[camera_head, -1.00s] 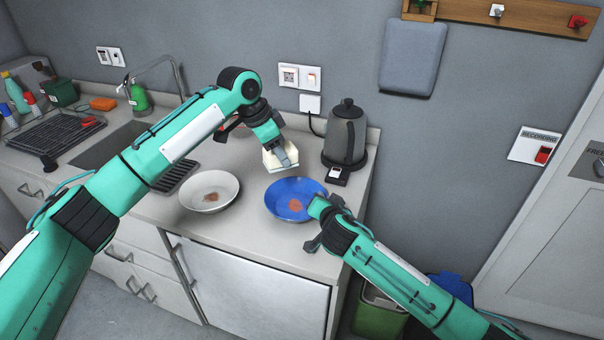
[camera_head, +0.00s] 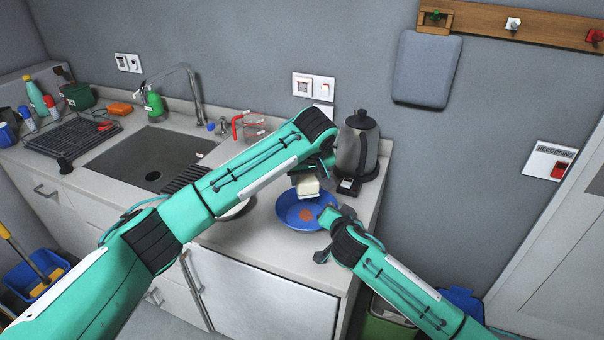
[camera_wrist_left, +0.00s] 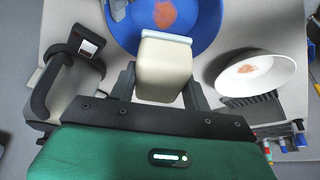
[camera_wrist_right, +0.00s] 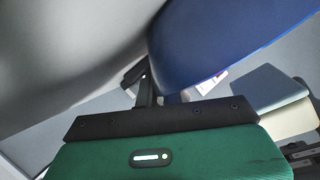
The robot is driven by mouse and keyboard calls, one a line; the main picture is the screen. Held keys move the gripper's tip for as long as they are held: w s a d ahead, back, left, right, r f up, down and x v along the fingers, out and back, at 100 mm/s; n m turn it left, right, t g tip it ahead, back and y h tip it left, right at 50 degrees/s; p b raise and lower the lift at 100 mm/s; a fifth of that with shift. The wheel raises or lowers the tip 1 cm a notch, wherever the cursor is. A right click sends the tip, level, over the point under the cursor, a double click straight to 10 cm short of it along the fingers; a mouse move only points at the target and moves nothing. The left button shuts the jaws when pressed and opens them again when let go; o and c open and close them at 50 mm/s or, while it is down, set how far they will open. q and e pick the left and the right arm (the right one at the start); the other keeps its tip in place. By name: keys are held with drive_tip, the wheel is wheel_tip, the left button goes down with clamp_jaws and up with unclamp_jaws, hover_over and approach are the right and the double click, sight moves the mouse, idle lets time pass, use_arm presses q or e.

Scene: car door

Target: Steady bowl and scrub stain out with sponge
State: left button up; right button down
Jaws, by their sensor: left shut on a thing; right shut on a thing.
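A blue bowl (camera_head: 290,220) with a reddish-brown stain (camera_head: 306,215) inside sits on the counter near its right end. My right gripper (camera_head: 328,222) is shut on the bowl's right rim; the right wrist view shows the blue wall (camera_wrist_right: 200,45) at the fingers. My left gripper (camera_head: 308,178) is shut on a cream sponge (camera_head: 308,188) and holds it over the bowl's far side. In the left wrist view, the sponge (camera_wrist_left: 163,70) sits between the fingers, with the stain (camera_wrist_left: 165,14) beyond it. I cannot tell whether the sponge touches the bowl.
A white bowl (camera_wrist_left: 262,76), also stained, stands left of the blue bowl, mostly hidden by my left arm in the head view. A kettle (camera_head: 357,147) stands close behind to the right. The sink (camera_head: 150,160) lies to the left.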

use_arm(q)
drive_tip(key=shift+d+f+n, duration=0.15)
drive_tip(key=shift+f+n, duration=0.05)
drive_tip(key=shift+n, duration=0.4)
hover_over(302, 213)
drive_tip(key=s+d, duration=0.1)
drive_tip(key=s, duration=0.1)
drive_tip(key=shift+w+d+f, duration=0.1)
drive_tip(key=shift+w+f, duration=0.05)
drive_tip(key=shift+f, duration=2)
drive_tip(key=shift+w+d+f, duration=0.1)
drive_tip(key=shift+f, duration=2)
drive_tip(key=shift+f, duration=0.6)
drive_tip(key=shift+a, duration=0.2)
drive_tip(key=shift+s+a, duration=0.15)
drive_tip(key=shift+a, duration=0.05)
drive_tip(key=shift+w+d, duration=0.25)
drive_tip(key=shift+d, duration=0.6)
drive_tip(key=shift+a, duration=0.15)
drive_tip(key=shift+s+a, duration=0.25)
drive_tip(key=shift+a, duration=0.5)
